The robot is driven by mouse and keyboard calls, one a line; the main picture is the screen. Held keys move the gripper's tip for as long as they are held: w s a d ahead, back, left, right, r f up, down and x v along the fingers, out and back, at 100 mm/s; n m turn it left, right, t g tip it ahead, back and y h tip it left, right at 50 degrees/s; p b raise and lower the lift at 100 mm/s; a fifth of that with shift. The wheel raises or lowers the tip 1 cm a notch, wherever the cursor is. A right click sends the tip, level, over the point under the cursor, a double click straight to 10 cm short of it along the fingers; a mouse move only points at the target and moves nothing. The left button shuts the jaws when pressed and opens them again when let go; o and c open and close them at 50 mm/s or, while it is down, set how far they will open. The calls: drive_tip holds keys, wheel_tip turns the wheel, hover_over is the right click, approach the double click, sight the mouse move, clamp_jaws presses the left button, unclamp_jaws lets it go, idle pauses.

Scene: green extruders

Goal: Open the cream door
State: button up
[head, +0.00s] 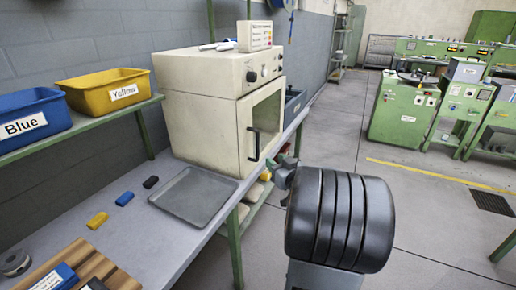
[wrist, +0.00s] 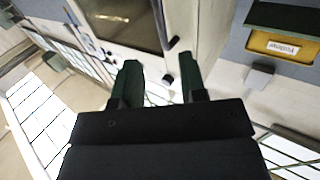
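The cream door (head: 246,165) is on the front of a boxy cream oven (head: 195,112) on the bench. It has a dark window and a black vertical handle (head: 254,143) on its left side, and it looks shut. My gripper (head: 284,163) is right of the handle in the head view, close to the door's lower right, partly hidden by my black arm link. In the wrist view its two dark green fingers (wrist: 159,78) are spread with nothing between them. The window (wrist: 122,22) shows beyond them, with a small dark piece, perhaps the handle, ahead.
A grey tray (head: 193,196) lies on the bench before the oven, near small yellow, blue and black blocks. A yellow bin (head: 108,91) and blue bin (head: 30,122) sit on a shelf at left. The floor (head: 330,130) right of the bench is clear.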

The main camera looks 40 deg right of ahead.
sight(258, 146)
drive_tip(key=w, duration=0.8)
drive_tip(key=w+d, duration=0.1)
drive_tip(key=w, duration=0.3)
drive_tip(key=shift+w, duration=0.15)
clamp_jaws()
drive_tip(key=shift+d, duration=0.15)
